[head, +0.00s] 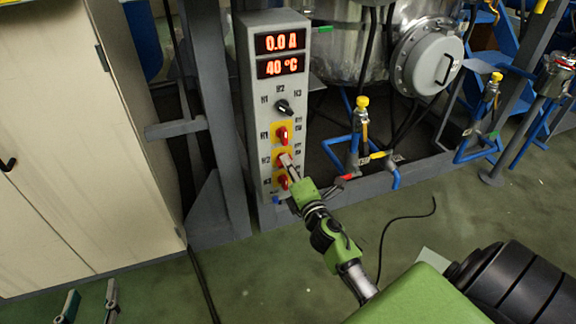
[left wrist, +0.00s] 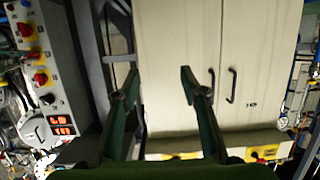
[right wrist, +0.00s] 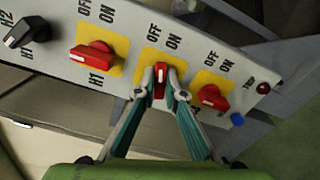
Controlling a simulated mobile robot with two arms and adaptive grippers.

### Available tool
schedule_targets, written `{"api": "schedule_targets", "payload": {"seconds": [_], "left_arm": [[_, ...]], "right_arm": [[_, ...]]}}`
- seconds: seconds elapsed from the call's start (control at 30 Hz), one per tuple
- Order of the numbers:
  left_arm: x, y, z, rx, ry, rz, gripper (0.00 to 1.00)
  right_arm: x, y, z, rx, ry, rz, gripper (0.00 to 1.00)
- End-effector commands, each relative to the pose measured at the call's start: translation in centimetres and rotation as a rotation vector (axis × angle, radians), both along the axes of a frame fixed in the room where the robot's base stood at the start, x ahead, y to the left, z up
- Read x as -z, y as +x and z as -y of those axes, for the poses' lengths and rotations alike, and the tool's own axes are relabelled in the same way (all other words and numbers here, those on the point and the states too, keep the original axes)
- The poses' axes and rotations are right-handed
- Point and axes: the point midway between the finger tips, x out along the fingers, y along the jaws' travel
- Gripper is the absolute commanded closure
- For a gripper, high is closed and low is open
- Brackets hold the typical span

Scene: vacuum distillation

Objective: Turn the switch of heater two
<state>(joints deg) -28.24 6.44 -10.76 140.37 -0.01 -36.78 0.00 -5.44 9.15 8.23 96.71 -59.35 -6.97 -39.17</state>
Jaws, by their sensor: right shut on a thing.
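The control box (head: 258,100) stands upright with a column of red switches on yellow plates. The heater two switch (right wrist: 160,84) is the middle red one. My right gripper (head: 288,165) is shut on this switch; the right wrist view shows its fingertips (right wrist: 160,72) on both sides of the red handle. That handle lies crosswise to the handles of the H1 switch (right wrist: 95,54) above it and the lowest red switch (right wrist: 211,98). My left gripper (head: 89,304) is open and empty, low in front of the cabinet; its parted fingers also show in the left wrist view (left wrist: 158,84).
The displays (head: 281,54) read 0.0 A and 40 °C. A black knob (head: 285,107) sits above the red switches. A beige cabinet (head: 75,130) stands left, a steel vessel (head: 340,45) and blue pipes (head: 358,140) right. Green floor in front is mostly clear.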

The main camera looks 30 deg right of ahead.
Motion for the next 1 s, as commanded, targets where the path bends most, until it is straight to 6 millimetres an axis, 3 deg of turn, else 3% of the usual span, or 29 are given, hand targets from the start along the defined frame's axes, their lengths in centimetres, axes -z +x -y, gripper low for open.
{"api": "schedule_targets", "payload": {"seconds": [0.43,1.0], "left_arm": [[1.0,-0.4,-0.2,-0.003,0.012,-0.05,0.6],[1.6,-0.7,-0.4,-0.005,0.017,-0.077,0.6]], "right_arm": [[0.2,0.0,0.0,0.001,0.269,0.062,1.0],[0.3,-0.1,0.0,0.001,0.329,0.075,1.0]]}}
